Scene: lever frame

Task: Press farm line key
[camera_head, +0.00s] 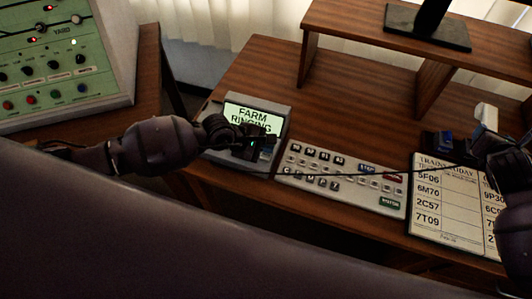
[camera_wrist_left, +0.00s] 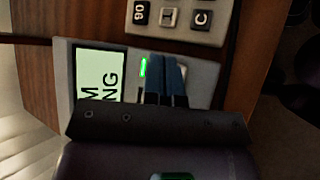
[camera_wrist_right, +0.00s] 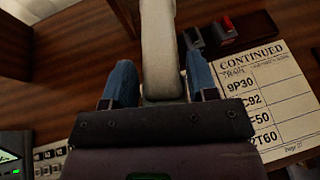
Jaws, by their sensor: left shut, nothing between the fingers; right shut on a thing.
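The phone unit (camera_head: 282,100) stands on the desk, its lit screen (camera_head: 252,116) reading "FARM RINGING". My left gripper (camera_head: 258,150) is shut and empty, over the unit's lower part below the screen. In the left wrist view its blue fingertips (camera_wrist_left: 166,72) are together beside a key or lamp lit green (camera_wrist_left: 143,67). I cannot tell whether they touch a key; the fingers hide part of the key area. My right gripper (camera_wrist_right: 160,88) is shut on a pale grey handset (camera_wrist_right: 158,40), held above the desk at the right.
A keyboard (camera_head: 340,178) lies right of the phone unit, with a train list (camera_head: 430,215) beyond it. A thin dark cord crosses above the keyboard. A green control panel (camera_head: 60,70) stands at the left. A raised shelf (camera_head: 390,48) is behind.

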